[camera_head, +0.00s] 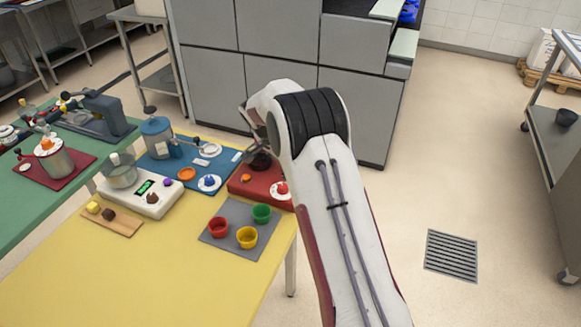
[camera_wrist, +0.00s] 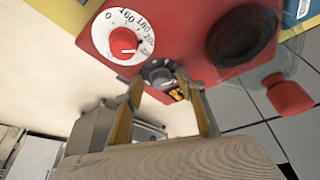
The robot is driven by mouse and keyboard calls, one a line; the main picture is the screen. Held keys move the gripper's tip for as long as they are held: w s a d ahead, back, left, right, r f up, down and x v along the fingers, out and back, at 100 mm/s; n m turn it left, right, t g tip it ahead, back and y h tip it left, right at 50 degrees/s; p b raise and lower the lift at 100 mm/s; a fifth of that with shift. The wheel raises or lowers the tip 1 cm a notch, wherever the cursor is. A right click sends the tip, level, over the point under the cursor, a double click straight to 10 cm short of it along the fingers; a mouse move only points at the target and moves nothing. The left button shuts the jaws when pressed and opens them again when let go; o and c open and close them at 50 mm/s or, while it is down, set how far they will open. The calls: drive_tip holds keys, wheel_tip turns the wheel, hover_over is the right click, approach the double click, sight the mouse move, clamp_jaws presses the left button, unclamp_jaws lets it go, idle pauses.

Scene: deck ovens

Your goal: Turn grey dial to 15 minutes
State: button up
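In the wrist view the grey dial (camera_wrist: 159,72) is on the near edge of a red unit (camera_wrist: 184,35), below a white dial with a red knob (camera_wrist: 123,42). A pale pointer mark shows on the grey dial, but its minute scale is unreadable. My gripper (camera_wrist: 160,77) has its two fingers apart, one on each side of the grey dial; I cannot tell whether they touch it. In the head view the red unit (camera_head: 243,188) is at the table's right edge, partly behind my arm. The grey dial and fingertips cannot be made out there.
A dark round plate (camera_wrist: 243,36) and a red knob-like part (camera_wrist: 289,95) lie right of the grey dial. A blue mat (camera_head: 160,168), a white scale (camera_head: 132,195) and a grey mat with coloured cups (camera_head: 226,240) are nearby. The yellow table front (camera_head: 130,280) is clear.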

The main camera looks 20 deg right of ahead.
drive_tip(key=shift+r, duration=0.25)
drive_tip(key=shift+a+r, duration=0.2)
drive_tip(key=shift+r, duration=0.35)
drive_tip(key=v, duration=0.3)
drive_tip(key=shift+s, duration=0.1)
drive_tip(key=s+a, duration=0.1)
drive_tip(key=a, duration=0.2)
drive_tip(key=s+a, duration=0.1)
drive_tip(key=a, duration=0.2)
drive_tip(key=s+a, duration=0.1)
drive_tip(key=a, duration=0.2)
drive_tip(key=shift+s+a+r, duration=0.15)
drive_tip(key=shift+a, duration=0.1)
drive_tip(key=shift+s+a, duration=0.2)
drive_tip(key=shift+a, duration=0.3)
drive_tip(key=shift+s+a, duration=0.2)
drive_tip(key=shift+a, duration=0.3)
drive_tip(key=shift+d, duration=0.1)
